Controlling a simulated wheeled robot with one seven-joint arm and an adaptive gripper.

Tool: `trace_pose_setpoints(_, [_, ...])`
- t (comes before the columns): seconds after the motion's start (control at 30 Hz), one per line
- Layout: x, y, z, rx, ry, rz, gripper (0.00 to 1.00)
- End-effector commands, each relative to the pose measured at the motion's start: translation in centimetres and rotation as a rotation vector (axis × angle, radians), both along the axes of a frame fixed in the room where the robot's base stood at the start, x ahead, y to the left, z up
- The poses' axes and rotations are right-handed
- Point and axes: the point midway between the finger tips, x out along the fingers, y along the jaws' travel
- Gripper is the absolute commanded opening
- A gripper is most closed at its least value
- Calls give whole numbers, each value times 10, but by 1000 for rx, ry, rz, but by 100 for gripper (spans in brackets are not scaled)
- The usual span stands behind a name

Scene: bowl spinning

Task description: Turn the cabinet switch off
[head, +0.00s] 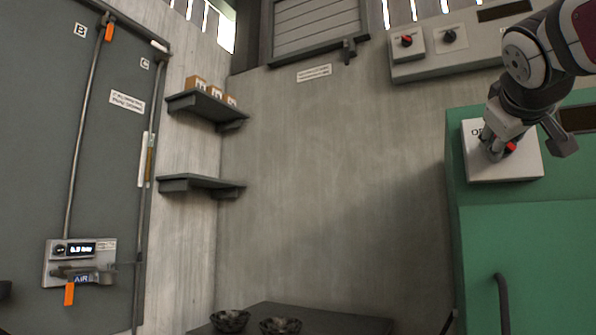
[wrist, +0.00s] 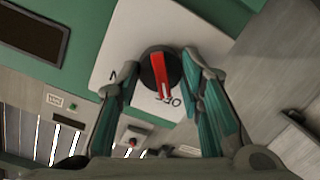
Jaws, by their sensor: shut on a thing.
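The cabinet switch is a black round knob with a red pointer bar (wrist: 160,72) on a pale plate (wrist: 126,38). In the wrist view the bar's lower end points close to the letters OFF, while an N shows to the left. In the head view the switch plate (head: 522,169) is on the green cabinet (head: 540,240), with a bit of red knob (head: 510,147) showing. My gripper (head: 518,150) is at the plate with its fingers around the knob. In the wrist view my gripper (wrist: 150,78) has one finger on each side of the knob, the right one closer.
A grey panel (head: 440,62) with a red knob and a black knob is on the wall above. Two shelves (head: 205,108) and a dark door (head: 60,150) are at left. A dark table (head: 320,318) with two bowls stands low. The middle wall is clear.

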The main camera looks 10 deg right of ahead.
Motion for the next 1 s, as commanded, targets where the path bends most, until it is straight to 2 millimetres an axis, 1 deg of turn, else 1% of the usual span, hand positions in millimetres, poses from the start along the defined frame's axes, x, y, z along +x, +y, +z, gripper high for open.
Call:
trace_pose_setpoints(0.3, [0, 0, -1, -87, 62, -1, 7])
trace_pose_setpoints(0.8, [0, 0, -1, -103, 71, 0, 7])
trace_pose_setpoints(0.83, [0, 0, -1, -103, 71, 0, 37])
trace_pose_setpoints(0.87, [1, 0, -1, -103, 71, 0, 44])
trace_pose_setpoints(0.9, [1, 0, -1, -103, 71, 0, 53])
trace_pose_setpoints(0.93, [1, 0, -1, -102, 70, 0, 55])
trace_pose_setpoints(1.0, [0, 0, 0, -102, 70, 0, 55])
